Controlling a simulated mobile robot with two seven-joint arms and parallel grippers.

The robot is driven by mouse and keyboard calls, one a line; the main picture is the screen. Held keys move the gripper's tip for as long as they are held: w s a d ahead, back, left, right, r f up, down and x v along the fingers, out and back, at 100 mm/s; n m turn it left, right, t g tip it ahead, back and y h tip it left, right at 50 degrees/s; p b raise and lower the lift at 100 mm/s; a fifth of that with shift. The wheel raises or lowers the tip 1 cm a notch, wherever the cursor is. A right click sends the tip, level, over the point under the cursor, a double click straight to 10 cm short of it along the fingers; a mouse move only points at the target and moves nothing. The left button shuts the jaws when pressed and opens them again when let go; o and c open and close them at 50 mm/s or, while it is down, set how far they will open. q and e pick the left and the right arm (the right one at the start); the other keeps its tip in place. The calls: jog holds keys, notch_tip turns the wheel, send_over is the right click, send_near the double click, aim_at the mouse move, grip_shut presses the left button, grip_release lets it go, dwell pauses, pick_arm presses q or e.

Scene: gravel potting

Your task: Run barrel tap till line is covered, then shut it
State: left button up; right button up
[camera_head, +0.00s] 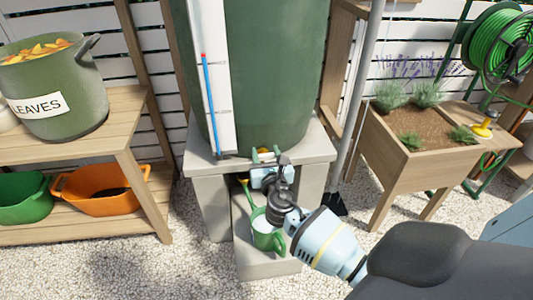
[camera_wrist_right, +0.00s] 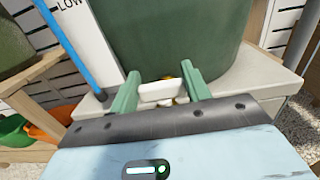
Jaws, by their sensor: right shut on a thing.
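The green barrel (camera_head: 270,70) stands on a grey stone stand (camera_head: 312,150). Its tap is mostly hidden behind my right gripper (camera_head: 266,160). In the right wrist view my gripper's green fingers (camera_wrist_right: 162,88) are closed around a white tap handle (camera_wrist_right: 157,92), with a bit of yellow behind it. A green watering can (camera_head: 268,240) stands below the tap on a low block (camera_head: 262,268). Its inside looks pale; I cannot make out a line in it, nor any running water. My left gripper is not in view.
A white gauge board (camera_head: 216,110) with a blue tube (camera_head: 209,100) runs up the barrel. At left, a wooden shelf (camera_head: 135,100) holds a LEAVES pot (camera_head: 75,105) and an orange tub (camera_head: 110,204). At right stands a wooden planter (camera_head: 425,165). Gravel covers the ground.

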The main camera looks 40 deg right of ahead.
jog(key=shift+m+g+h, duration=0.3)
jog(key=shift+h, duration=0.1)
jog(key=o, duration=1)
jog(key=shift+c, duration=0.2)
jog(key=p+v, duration=0.1)
jog(key=v, duration=0.6)
jog(key=shift+s+p, duration=0.35)
jog(key=shift+p, duration=0.05)
jog(key=shift+a, duration=0.15)
